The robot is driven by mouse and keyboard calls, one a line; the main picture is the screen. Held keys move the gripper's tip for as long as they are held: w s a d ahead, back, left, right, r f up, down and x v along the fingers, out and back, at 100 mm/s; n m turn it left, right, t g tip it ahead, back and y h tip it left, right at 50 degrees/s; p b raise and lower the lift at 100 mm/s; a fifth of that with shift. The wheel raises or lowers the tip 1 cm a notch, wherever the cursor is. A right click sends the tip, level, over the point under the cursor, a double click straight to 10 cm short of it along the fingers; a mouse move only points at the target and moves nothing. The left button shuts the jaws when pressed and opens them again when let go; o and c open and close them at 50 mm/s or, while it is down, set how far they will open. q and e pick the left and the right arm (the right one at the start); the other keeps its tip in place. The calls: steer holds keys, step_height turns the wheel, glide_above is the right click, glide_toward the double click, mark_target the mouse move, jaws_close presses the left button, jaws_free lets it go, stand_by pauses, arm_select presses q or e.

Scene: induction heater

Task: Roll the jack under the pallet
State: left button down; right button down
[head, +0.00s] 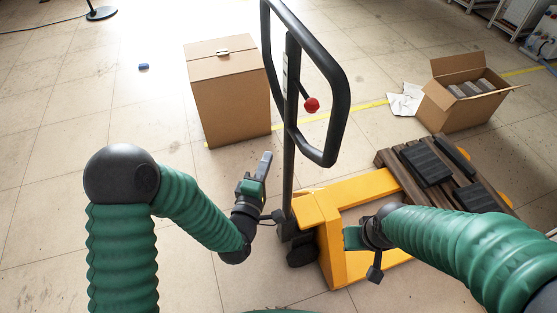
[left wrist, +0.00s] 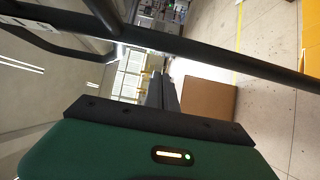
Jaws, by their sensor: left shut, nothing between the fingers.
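The pallet jack has a yellow body (head: 320,205) and a tall black loop handle (head: 345,110) with a red knob. The brown wooden pallet (head: 390,160) lies to its right, with black slabs on top. The yellow forks reach its near edge, and orange-yellow tips show at its far side. How far they run beneath is hidden. My left gripper (head: 266,157) is shut and empty, just left of the handle shaft, pointing up.
A closed cardboard box (head: 230,95) stands left of the handle. An open box (head: 465,100) with grey items stands behind the pallet, with white paper (head: 404,100) beside it. A small blue object (head: 143,67) lies on the floor. The left floor is mostly clear.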

arm_select(q)
steer(key=shift+w+d, duration=0.45)
steer(key=shift+d, duration=0.4)
steer(key=shift+w+d, duration=0.4)
steer(key=shift+d, duration=0.45)
